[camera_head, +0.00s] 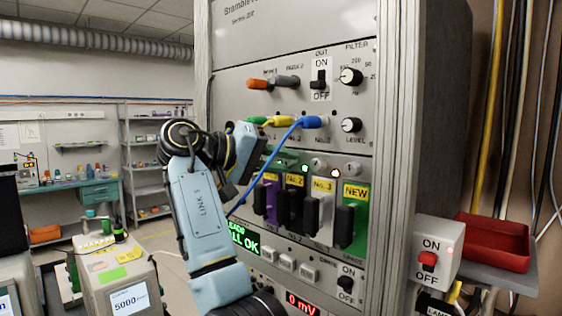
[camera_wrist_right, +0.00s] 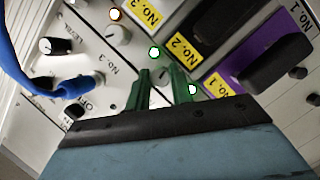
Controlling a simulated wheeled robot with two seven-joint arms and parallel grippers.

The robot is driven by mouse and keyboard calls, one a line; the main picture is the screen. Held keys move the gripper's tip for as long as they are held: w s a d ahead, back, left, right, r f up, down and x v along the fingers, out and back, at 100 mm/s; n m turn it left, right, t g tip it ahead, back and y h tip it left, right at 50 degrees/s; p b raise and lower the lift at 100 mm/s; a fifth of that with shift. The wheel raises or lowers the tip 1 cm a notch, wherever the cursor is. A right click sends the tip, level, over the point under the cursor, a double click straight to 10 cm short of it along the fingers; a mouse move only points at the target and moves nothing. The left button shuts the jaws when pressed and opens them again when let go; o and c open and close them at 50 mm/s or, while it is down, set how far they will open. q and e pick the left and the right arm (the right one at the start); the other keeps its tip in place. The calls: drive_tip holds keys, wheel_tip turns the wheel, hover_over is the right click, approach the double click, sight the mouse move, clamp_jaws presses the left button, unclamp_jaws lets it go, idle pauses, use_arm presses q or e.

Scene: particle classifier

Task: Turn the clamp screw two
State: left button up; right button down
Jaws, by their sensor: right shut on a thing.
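My right gripper (camera_head: 287,159) reaches the cabinet front above the module slots; its green fingers (camera_wrist_right: 163,82) are closed about clamp screw two (camera_wrist_right: 161,75), a small pale round knob above the black No. 2 module (camera_wrist_right: 205,37). In the head view the fingers hide this screw. Clamp screw three (camera_head: 319,164) is free just to the right, and it shows in the right wrist view (camera_wrist_right: 118,34). The No. 2 module also shows in the head view (camera_head: 290,207). My left gripper is not in view.
A blue lead (camera_head: 268,163) hangs from its plug across the panel beside my gripper. The purple No. 1 (camera_head: 270,200), No. 3 (camera_head: 318,213) and green NEW module (camera_head: 355,222) have protruding black handles. A red tray (camera_head: 493,242) stands right of the cabinet.

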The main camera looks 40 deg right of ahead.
drive_tip(key=shift+m+t, duration=0.3)
drive_tip(key=shift+m, duration=0.2)
idle(0.3)
drive_tip(key=c, duration=1.2)
unclamp_jaws()
drive_tip(key=shift+c, duration=0.2)
drive_tip(key=v, duration=1.3)
drive_tip(key=shift+r, duration=0.35)
drive_tip(key=shift+a+f, duration=0.1)
